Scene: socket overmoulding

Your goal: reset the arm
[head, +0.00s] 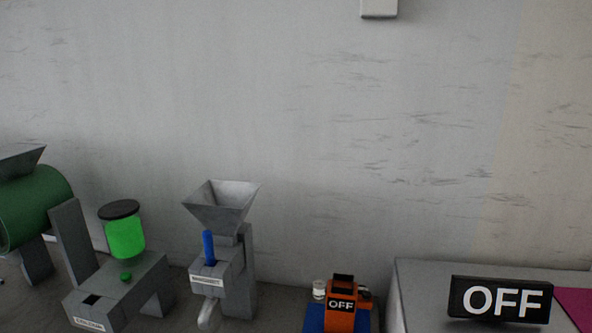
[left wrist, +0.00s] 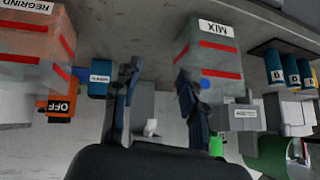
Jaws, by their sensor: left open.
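My left gripper (left wrist: 157,88) shows in the left wrist view, with its two dark fingers spread apart and nothing between them. The wrist view is turned upside down, judging by its labels. Beyond the fingers are a grey wall and a small white spout-like part (left wrist: 151,127). A translucent bin labelled MIX (left wrist: 208,62) is close to the right finger in the picture; whether they touch I cannot tell. Neither gripper shows in the head view, and my right gripper is in no view.
The head view shows a grey hopper machine (head: 221,206), a green container (head: 125,237) on a grey stand, a green drum (head: 35,205), an orange device marked OFF (head: 341,304) and a larger OFF sign (head: 499,300).

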